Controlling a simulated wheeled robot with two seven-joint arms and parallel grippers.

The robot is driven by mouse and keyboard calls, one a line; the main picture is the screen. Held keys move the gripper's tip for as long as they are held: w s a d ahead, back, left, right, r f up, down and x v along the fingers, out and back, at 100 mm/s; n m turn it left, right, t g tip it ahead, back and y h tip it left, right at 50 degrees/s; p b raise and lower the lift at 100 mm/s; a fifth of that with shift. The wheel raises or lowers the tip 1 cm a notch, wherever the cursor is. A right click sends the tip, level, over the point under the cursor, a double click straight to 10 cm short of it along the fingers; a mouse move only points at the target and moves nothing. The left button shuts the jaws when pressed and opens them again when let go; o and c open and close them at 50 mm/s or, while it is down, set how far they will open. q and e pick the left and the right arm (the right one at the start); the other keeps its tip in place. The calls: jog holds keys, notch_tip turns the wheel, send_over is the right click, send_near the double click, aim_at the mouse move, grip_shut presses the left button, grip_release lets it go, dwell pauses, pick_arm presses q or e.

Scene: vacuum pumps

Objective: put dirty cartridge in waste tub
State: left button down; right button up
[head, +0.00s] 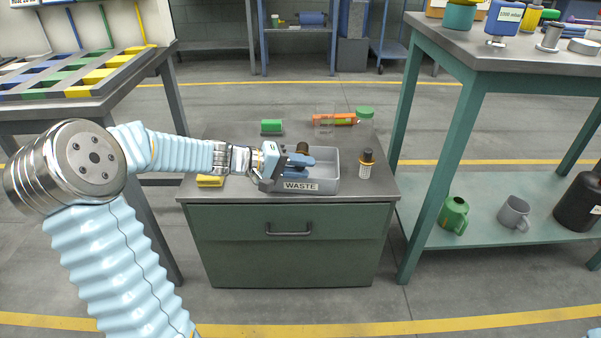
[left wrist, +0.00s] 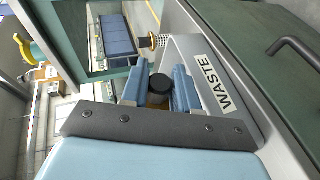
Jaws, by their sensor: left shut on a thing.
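The waste tub (head: 328,168) is a grey open box with a WASTE label, on top of the green cabinet. My left gripper (head: 298,166) reaches in from the left and is over the tub. Its blue fingers are shut on the dirty cartridge (head: 302,148), a dark-topped brownish cylinder. The left wrist view shows the cartridge (left wrist: 158,86) between the two fingers, with the tub's labelled wall (left wrist: 206,72) beside them. Whether the cartridge touches the tub floor is hidden. My right gripper does not show.
Workbenches stand at both sides.

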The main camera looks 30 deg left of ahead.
pick_arm(q)
jog(key=shift+f, duration=0.75)
jog(key=shift+f+b, duration=0.6)
jog(key=shift+b, duration=0.2)
jog(key=c, duration=1.1)
grip_release()
